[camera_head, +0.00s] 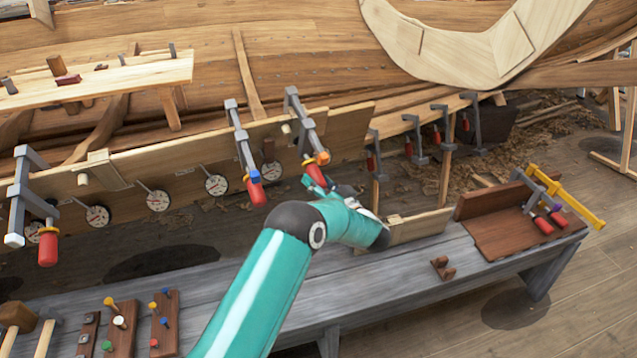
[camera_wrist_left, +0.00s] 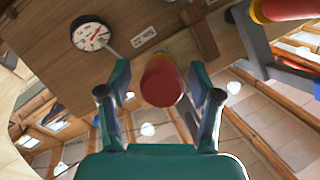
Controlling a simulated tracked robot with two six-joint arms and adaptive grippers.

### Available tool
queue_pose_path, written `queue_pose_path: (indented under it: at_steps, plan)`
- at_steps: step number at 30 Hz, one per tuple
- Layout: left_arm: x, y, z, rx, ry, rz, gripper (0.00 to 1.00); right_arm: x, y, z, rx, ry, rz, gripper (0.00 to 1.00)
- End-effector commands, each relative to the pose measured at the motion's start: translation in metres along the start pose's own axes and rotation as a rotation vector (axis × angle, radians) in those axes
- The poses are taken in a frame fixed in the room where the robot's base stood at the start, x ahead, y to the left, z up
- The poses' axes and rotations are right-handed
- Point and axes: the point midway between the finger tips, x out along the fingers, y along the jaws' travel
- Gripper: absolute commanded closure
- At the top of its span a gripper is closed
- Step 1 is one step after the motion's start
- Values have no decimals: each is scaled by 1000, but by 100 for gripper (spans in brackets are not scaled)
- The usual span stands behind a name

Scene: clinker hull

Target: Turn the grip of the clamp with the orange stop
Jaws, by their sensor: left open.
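The clamp with the orange stop (camera_head: 322,158) hangs on the hull plank, its grey bar running up and to the left. Its red grip (camera_head: 315,174) points down below the stop. My left gripper (camera_head: 323,184) is at this grip, partly hidden by its own wrist. In the left wrist view, the red grip (camera_wrist_left: 161,82) shows end-on between the two teal fingers of my open left gripper (camera_wrist_left: 160,72). I see a gap on both sides of the grip. My right gripper is in neither view.
A blue-stop clamp (camera_head: 254,176) hangs close on the left, and a white-stop clamp (camera_head: 14,240) farther left. Several dials (camera_head: 216,185) line the plank. Below stands a grey bench (camera_head: 410,275) with peg boards (camera_head: 120,330) and a yellow clamp (camera_head: 565,195).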

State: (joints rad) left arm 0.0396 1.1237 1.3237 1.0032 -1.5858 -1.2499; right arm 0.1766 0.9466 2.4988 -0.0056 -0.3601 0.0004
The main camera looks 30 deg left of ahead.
Motion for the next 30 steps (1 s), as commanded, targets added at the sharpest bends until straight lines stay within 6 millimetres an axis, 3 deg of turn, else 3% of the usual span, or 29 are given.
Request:
queue_pose_path:
  at_steps: [8, 21, 30]
  plan:
    - [-12, 1, 0, 1, 0, 1, 36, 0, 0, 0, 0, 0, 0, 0]
    - [-94, 1, 0, 2, 2, 3, 36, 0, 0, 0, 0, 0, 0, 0]
    - [-120, 1, 1, 1, 0, 1, 36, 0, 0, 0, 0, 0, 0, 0]
